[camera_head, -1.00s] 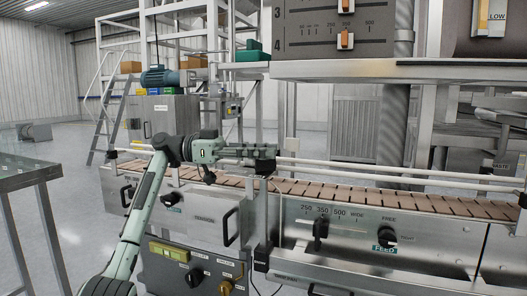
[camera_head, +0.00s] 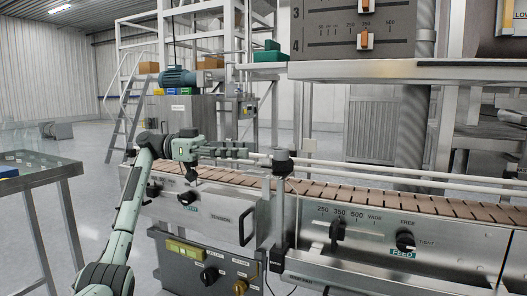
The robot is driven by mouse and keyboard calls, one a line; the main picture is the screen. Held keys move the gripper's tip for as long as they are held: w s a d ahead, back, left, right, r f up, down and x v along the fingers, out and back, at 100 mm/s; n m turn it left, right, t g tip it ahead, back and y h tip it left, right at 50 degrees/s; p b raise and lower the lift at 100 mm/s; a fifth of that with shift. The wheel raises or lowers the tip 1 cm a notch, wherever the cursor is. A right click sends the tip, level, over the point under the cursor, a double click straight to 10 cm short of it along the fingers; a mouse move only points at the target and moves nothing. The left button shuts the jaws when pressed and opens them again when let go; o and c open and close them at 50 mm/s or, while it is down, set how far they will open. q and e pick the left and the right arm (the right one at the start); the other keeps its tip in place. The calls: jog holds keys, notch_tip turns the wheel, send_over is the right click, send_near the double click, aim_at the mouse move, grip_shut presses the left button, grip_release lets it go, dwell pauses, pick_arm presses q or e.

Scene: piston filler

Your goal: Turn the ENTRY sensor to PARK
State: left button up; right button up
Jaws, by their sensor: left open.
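A dark sensor-like head (camera_head: 283,160) sits on top of an upright grey post (camera_head: 278,212) at the front of the conveyor. I cannot read an ENTRY or PARK mark on it, so I cannot be sure it is the ENTRY sensor. My left gripper (camera_head: 256,154) reaches in from the left, level above the conveyor rail, with its open fingers pointing right. The fingertips are just left of the dark head; a small gap or contact cannot be told. My right gripper is not in view.
The front panel has a FEED knob (camera_head: 405,241) and a width knob (camera_head: 337,231). A control box (camera_head: 200,262) stands lower left. A glass-topped table (camera_head: 38,176) is at far left.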

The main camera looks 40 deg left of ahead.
pick_arm(q)
jog(key=v, duration=0.2)
jog(key=shift+s+a, duration=0.15)
jog(key=shift+a, duration=0.15)
dwell(0.4)
